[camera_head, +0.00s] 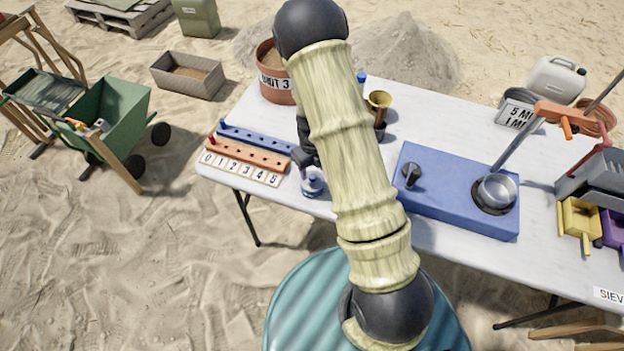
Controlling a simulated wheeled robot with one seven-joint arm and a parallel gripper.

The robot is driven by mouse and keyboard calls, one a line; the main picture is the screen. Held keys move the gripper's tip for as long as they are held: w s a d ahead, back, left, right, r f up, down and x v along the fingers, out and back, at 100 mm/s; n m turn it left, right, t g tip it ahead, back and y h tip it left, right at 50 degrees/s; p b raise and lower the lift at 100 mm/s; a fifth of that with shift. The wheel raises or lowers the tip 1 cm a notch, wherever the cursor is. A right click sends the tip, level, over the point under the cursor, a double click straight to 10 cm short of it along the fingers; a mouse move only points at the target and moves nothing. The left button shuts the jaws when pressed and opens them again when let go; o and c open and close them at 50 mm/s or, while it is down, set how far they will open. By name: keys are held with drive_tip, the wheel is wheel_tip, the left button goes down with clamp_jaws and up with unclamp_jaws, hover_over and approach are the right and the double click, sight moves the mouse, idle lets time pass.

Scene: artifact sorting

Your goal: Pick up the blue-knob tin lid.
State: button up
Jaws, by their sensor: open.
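A small round metallic thing with blue on it (313,184), which looks like the blue-knob tin lid, is near the front edge of the white table, right of the numbered strip. Its knob is hard to make out, and I cannot tell whether it sits on a tin. My gripper (308,160) shows as a dark shape just above it in the picture, partly hidden behind my pale arm. It is open, with nothing seen between the fingers. I cannot tell whether it touches the lid.
Blue and orange peg racks (248,153) lie left of my gripper. A terracotta pot (272,80) and a brass cup (379,100) stand behind. My arm hides the table's middle.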

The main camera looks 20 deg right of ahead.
sight(312, 176)
drive_tip(key=shift+w+f, duration=0.1)
drive_tip(key=shift+f, duration=1.45)
clamp_jaws()
